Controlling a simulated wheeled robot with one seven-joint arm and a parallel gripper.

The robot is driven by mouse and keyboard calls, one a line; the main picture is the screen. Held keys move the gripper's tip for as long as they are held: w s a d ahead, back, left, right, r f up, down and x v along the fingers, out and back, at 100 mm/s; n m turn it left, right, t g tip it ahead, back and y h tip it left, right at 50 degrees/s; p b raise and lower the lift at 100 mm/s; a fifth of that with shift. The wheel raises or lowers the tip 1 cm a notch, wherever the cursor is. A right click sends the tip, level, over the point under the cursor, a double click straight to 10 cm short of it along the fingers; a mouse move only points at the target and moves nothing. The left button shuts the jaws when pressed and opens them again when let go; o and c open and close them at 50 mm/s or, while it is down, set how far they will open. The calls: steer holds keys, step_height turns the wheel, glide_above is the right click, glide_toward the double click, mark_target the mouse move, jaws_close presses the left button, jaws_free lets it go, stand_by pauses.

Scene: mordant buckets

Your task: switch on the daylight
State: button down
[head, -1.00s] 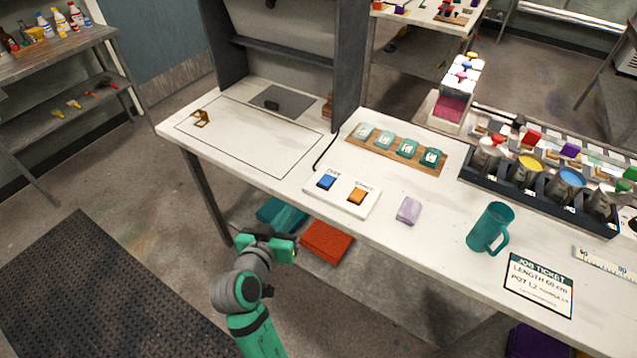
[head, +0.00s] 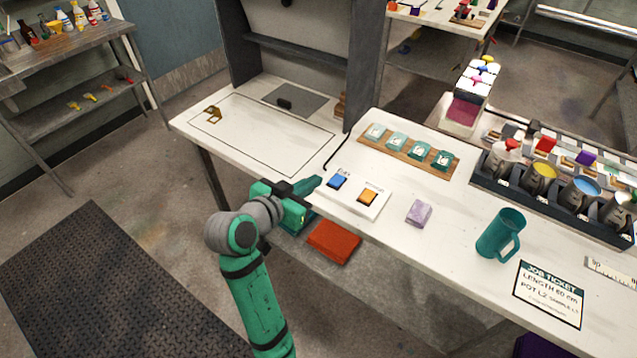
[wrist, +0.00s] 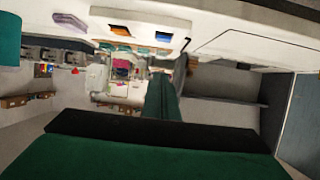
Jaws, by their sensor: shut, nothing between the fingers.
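A white switch box (head: 353,193) sits near the front edge of the bench. It has a blue button (head: 337,181) on the left and an orange button (head: 368,195) on the right. Their small labels are too blurred to read surely. My gripper (head: 314,183) is shut and empty, just left of the box and close to the blue button; contact cannot be made out. In the wrist view the green fingers (wrist: 162,90) point toward the box, with the blue button (wrist: 163,38) and orange button (wrist: 120,31) near the top.
A lilac block (head: 418,212), a teal mug (head: 499,235) and a job ticket (head: 549,294) lie to the right. A wooden strip of teal samples (head: 408,150) is behind the box. An outlined booth area (head: 255,140) is left. A red item (head: 334,243) lies below.

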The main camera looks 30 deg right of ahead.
glide_above(329, 192)
steer(key=f, duration=0.3)
steer(key=shift+w+d+f, duration=0.15)
steer(key=shift+w+d, duration=0.05)
steer(key=shift+d, duration=0.15)
steer(key=f, duration=0.3)
steer(key=shift+s+a+f, duration=0.1)
steer(key=shift+a, duration=0.25)
steer(key=shift+f, duration=0.35)
steer(key=shift+a+f, duration=0.2)
steer(key=shift+f, duration=0.2)
steer(key=shift+s+d, duration=0.1)
steer(key=shift+r, duration=0.85)
